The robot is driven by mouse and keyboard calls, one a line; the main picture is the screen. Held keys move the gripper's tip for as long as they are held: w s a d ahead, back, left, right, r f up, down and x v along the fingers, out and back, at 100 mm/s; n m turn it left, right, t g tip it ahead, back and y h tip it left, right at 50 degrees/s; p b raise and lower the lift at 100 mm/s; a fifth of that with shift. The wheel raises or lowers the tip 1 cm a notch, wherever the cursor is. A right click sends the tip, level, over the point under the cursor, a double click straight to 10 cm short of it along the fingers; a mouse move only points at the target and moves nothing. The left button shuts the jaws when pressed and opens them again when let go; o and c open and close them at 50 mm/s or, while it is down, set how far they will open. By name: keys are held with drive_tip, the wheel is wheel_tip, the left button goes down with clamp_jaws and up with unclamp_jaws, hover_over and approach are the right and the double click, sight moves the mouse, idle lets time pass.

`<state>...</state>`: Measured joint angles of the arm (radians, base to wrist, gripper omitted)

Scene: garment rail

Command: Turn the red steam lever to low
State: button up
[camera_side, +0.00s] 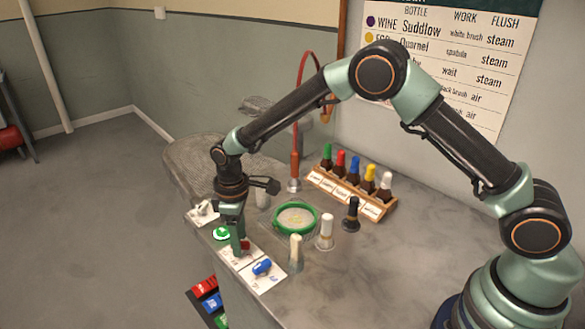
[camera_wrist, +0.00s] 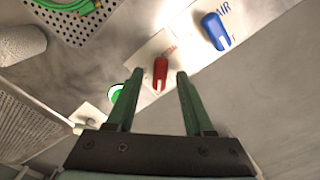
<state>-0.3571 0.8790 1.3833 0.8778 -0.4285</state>
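The red steam lever (camera_wrist: 160,72) sits on a white plate (camera_wrist: 148,52) in the wrist view. It lies between the two fingertips of my gripper (camera_wrist: 160,76), with a gap on each side, so my gripper is open around it or just above it. In the side view my gripper (camera_side: 238,246) is over the same lever (camera_side: 245,244) at the counter's front edge, and the fingers partly hide it. The lever's setting marks are too small or covered to read.
A blue lever (camera_wrist: 214,30) marked AIR is beside the red one. A green round button (camera_side: 222,233) is on the other side.

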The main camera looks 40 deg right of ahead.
wheel_tip(320, 180, up, 12)
idle(0.6)
drive_tip(key=s+d+r+m+t, duration=0.35)
drive_tip(key=s+d+r, duration=0.35)
drive_tip(key=d+r, duration=0.35)
drive_tip(key=s+d+m+t, duration=0.2)
drive_tip(key=s+d+m, duration=0.3)
drive_tip(key=s, duration=0.6)
drive_tip(key=shift+s+d+r, duration=0.15)
drive_tip(key=shift+s+d, duration=0.1)
drive_tip(key=shift+d, duration=0.75)
